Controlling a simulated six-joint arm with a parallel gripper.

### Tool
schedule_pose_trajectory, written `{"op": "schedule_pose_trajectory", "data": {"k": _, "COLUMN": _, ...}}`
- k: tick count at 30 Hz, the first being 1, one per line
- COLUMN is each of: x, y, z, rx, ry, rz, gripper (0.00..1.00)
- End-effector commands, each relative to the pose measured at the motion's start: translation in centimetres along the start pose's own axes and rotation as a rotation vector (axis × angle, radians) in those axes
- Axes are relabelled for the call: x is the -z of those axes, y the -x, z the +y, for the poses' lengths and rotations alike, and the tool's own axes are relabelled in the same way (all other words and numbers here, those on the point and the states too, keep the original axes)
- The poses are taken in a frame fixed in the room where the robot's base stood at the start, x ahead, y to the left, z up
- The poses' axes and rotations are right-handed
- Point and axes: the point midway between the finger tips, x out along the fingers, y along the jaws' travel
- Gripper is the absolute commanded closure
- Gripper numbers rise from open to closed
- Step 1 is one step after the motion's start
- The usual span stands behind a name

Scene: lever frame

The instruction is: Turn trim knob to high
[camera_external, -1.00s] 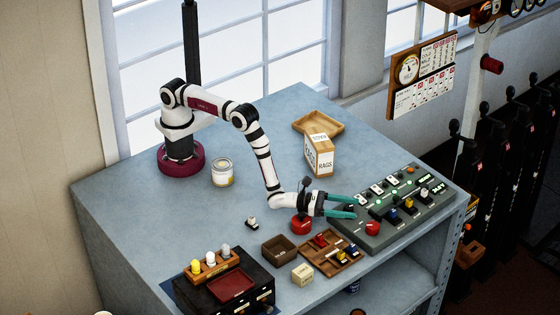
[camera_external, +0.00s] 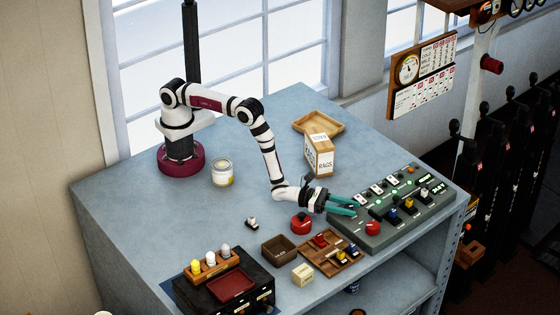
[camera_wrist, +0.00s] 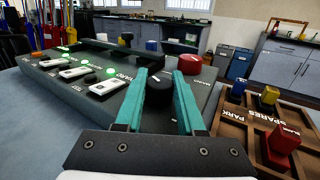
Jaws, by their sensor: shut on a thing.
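The trim knob appears to be the round black knob (camera_wrist: 158,90) with a white pointer mark on the panel, seen in the wrist view. My gripper (camera_wrist: 160,84) has its two teal fingers on either side of this knob, shut on it. In the external view my gripper (camera_external: 354,206) reaches over the near left end of the grey-green control panel (camera_external: 400,226). The fingers hide the knob there. The knob's scale and label are not readable.
The panel carries a red button (camera_external: 373,228), white switches with green lights and coloured lever handles close by. A wooden spares tray (camera_external: 331,267) lies in front. A red round object (camera_external: 301,225) stands below my wrist. A rags box (camera_external: 319,155) stands behind.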

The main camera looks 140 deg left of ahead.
Motion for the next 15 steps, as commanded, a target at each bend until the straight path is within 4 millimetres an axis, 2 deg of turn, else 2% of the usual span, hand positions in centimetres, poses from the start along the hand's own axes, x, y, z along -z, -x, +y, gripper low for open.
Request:
{"op": "schedule_pose_trajectory", "data": {"k": 4, "x": -0.11, "y": -0.07, "z": 0.13, "rx": 0.072, "ry": 0.003, "rz": -0.004, "gripper": 1.0}}
{"op": "schedule_pose_trajectory", "data": {"k": 12, "x": -0.11, "y": -0.04, "z": 0.03, "rx": 0.081, "ry": 0.002, "rz": -0.005, "gripper": 1.0}}
{"op": "schedule_pose_trajectory", "data": {"k": 13, "x": -0.11, "y": -0.04, "z": 0.03, "rx": 0.081, "ry": 0.002, "rz": -0.005, "gripper": 0.58}}
{"op": "schedule_pose_trajectory", "data": {"k": 15, "x": -0.1, "y": -0.04, "z": 0.02, "rx": 0.08, "ry": 0.002, "rz": -0.005, "gripper": 0.46}}
